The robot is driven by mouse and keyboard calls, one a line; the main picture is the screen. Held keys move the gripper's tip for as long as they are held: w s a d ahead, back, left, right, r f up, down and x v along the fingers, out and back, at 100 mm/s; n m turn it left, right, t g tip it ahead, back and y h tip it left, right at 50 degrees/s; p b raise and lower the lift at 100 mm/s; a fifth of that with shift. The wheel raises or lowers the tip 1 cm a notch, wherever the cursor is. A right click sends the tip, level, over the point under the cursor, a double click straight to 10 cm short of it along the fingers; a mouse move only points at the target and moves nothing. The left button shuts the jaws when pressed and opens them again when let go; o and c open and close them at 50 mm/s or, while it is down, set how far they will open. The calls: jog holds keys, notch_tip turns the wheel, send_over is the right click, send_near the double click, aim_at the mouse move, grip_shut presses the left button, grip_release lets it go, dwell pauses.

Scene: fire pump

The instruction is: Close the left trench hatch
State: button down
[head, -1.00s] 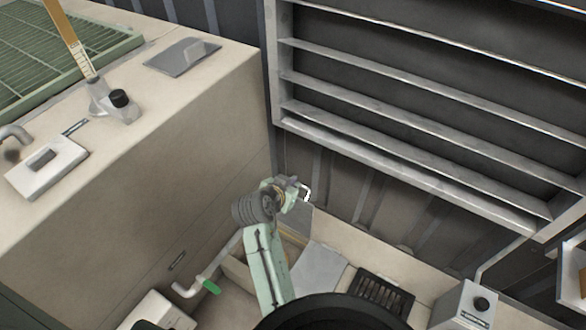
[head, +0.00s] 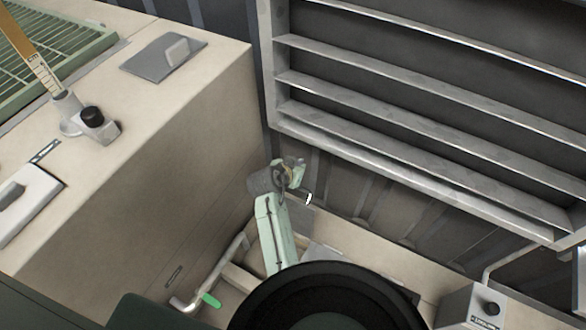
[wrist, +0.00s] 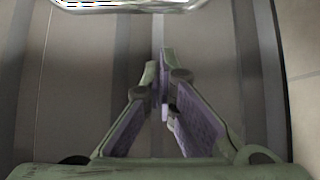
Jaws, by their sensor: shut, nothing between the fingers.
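I cannot tell for certain which part is the left trench hatch. A grey panel (head: 297,216) shows beside my arm near the dark ribbed wall, and a paler flat grey plate (head: 328,252) shows low down; my black round part covers much of that area. My gripper (head: 307,198) is low in the corner by the wall, past the tan block. In the wrist view my gripper (wrist: 164,88) is shut and empty, its fingers meeting in front of grey ribbed panelling. I cannot tell whether it touches the panel.
A tan block (head: 190,140) rises on the left, with a lidded plate (head: 160,58) on top. A pipe with a green handle (head: 211,299) is low left. A large louvred frame (head: 420,120) hangs above, and a grey box (head: 478,308) stands at the lower right.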

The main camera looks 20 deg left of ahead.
jog(key=s, duration=0.1)
jog(key=s+f, duration=0.1)
jog(key=s+p, duration=0.1)
jog(key=shift+a+f, duration=0.25)
jog(key=shift+a, duration=0.05)
dwell(0.3)
